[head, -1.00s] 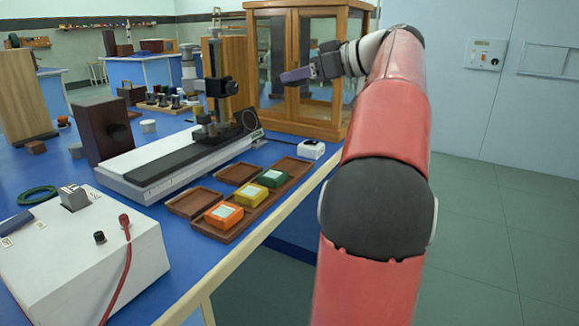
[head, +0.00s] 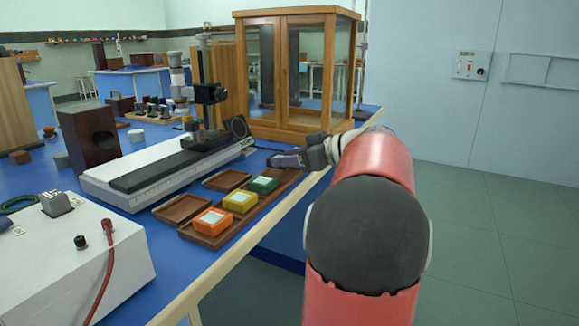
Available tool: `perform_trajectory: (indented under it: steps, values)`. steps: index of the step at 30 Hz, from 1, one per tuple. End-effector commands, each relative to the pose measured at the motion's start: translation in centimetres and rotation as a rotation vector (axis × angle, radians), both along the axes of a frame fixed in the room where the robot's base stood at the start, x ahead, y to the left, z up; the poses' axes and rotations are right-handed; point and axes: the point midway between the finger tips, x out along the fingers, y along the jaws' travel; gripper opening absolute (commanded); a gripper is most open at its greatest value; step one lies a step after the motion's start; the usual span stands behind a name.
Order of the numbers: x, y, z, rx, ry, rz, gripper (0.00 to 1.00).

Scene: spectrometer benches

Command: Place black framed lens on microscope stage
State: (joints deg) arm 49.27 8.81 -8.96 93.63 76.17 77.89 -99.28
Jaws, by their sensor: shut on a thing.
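My gripper (head: 284,160) is low over the right edge of the blue bench, at the far end of the brown tray. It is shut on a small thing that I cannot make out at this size. A black square frame with a round lens (head: 240,127) stands upright beside the foot of the black microscope-like stand (head: 211,94). This stand rises from a long black and white rail base (head: 155,170). My gripper is to the right of the frame and apart from it.
The brown tray (head: 231,233) holds orange (head: 212,222), yellow (head: 240,201) and green (head: 263,185) blocks. A wood and glass cabinet (head: 300,18) stands behind my gripper. A white instrument box (head: 80,270) with a red cable fills the front left. The floor at right is clear.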

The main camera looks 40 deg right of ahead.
Motion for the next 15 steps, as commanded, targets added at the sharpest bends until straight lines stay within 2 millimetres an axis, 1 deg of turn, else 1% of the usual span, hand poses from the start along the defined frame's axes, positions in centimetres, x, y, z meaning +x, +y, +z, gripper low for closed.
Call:
perform_trajectory:
  steps: [1, 3, 11, 15]
  values:
    - [0.0, 0.0, -1.3, 0.001, 0.0, 0.0, 0.23]
    - [0.0, 0.0, -2.1, 0.001, 0.001, -0.002, 0.23]
    - [0.0, 0.0, -2.1, -0.001, 0.0, -0.001, 0.23]
    - [0.0, 0.0, -2.4, -0.001, 0.0, -0.001, 0.23]
